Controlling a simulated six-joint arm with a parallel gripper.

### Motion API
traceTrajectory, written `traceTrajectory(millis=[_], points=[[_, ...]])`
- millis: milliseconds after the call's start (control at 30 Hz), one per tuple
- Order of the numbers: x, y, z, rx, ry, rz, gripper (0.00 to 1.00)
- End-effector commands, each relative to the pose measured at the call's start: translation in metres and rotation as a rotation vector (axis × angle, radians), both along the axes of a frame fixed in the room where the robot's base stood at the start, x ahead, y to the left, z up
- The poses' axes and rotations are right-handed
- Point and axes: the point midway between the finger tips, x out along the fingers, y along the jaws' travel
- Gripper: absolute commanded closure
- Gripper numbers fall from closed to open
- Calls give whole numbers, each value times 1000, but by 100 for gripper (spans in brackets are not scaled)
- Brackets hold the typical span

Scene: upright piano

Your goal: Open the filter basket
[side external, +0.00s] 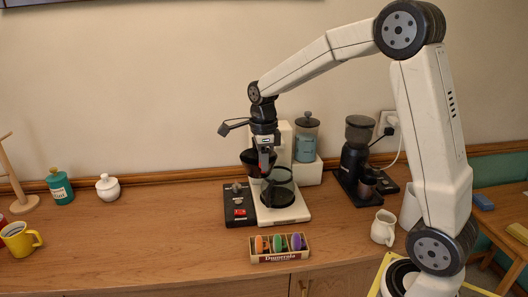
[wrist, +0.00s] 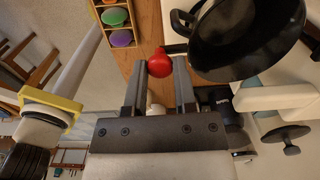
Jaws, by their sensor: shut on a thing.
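The coffee maker (side external: 297,212) stands on the wooden counter, with a glass carafe (side external: 279,196) on its base. Its black filter basket (side external: 251,164) shows above and to the left of the carafe, partly hidden by my gripper. In the wrist view the basket (wrist: 243,45) is a large dark round bowl at upper right. My gripper (side external: 264,168) points down beside the basket. In the wrist view its fingers (wrist: 159,75) are shut on a red round knob (wrist: 159,62) at their tips. How the knob joins the basket is not clear.
A box of coloured items (side external: 279,247) lies in front of the coffee maker. A yellow mug (side external: 20,239) is far left.

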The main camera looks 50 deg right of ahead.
Motion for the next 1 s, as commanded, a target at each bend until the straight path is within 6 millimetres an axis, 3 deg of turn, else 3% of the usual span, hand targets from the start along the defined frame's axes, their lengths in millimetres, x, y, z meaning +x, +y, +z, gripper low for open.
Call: traceTrajectory(millis=[500, 1000], points=[[61, 38, 1, 1, -1, -404, 100], [105, 48, 1, 2, -2, -676, 100]])
